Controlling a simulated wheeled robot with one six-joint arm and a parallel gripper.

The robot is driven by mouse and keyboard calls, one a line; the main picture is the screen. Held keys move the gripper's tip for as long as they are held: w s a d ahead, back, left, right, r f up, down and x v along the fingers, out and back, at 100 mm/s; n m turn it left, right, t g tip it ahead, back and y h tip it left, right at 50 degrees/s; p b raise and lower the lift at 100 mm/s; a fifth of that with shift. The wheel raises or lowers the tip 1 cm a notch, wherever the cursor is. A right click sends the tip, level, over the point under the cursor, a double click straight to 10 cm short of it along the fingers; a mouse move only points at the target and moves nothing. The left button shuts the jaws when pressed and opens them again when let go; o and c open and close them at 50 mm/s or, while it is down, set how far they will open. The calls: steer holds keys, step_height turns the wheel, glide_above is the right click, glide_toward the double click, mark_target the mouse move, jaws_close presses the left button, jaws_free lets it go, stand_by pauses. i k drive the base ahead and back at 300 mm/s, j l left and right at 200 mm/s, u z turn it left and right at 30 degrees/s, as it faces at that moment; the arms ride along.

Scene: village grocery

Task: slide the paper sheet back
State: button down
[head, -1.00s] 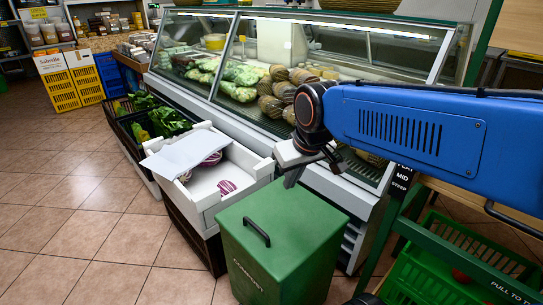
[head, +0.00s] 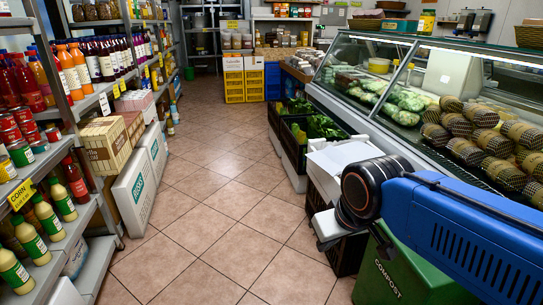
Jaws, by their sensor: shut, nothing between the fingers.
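Part of the crate is hidden behind my blue arm's dark wrist joint. My gripper (head: 327,232) shows as a pale piece below that joint, on the near side of the crate and apart from the sheet. It is shut and empty; its fingertips are hard to make out.
A green compost bin (head: 395,275) stands below my arm at the lower right. The glass counter (head: 440,100) runs along the right. Shelves with bottles (head: 85,60) line the left. The tiled aisle (head: 215,200) between is clear.

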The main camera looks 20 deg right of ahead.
mark_target(334, 161)
steer(key=i+j+u, duration=0.2)
steer(key=u, duration=0.15)
steer(key=i+j+u, duration=0.35)
steer(key=i+z, duration=0.7)
steer(key=i+j+z, duration=0.1)
steer(key=i+z, duration=0.3)
steer(key=i+j+z, duration=0.15)
steer(key=i+z, duration=0.25)
steer(key=i+j+z, duration=0.25)
steer(key=z, duration=0.15)
steer(key=i+j+z, duration=0.35)
steer(key=k+j, duration=0.05)
steer(key=k, duration=0.05)
